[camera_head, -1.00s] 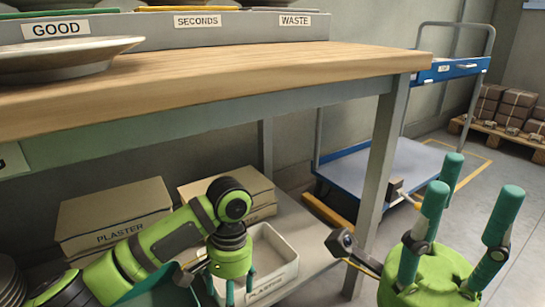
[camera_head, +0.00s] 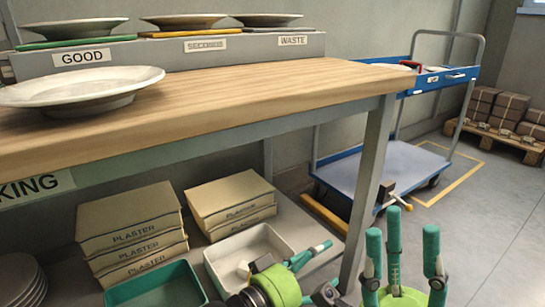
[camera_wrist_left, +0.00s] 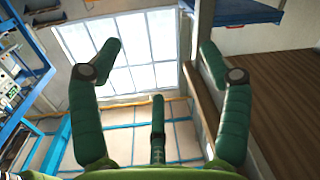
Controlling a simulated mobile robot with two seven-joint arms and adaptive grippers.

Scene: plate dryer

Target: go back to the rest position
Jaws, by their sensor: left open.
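My left gripper (camera_head: 318,272) is low in the head view, in front of the shelf beside the white bin, with green fingers pointing right. In the left wrist view its fingers (camera_wrist_left: 160,62) are spread wide with nothing between them. My right gripper (camera_head: 403,228) is at the bottom right of the head view, its fingers pointing up, apart and empty. It is in front of the table leg and the trolley. Both wrists are partly cut off by the bottom edge.
A wooden workbench (camera_head: 250,88) holds a large plate (camera_head: 80,88) and a labelled rack (camera_head: 240,46) with several plates. Below are plaster boxes (camera_head: 130,215), a white bin (camera_head: 280,240) and a green bin (camera_head: 155,292).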

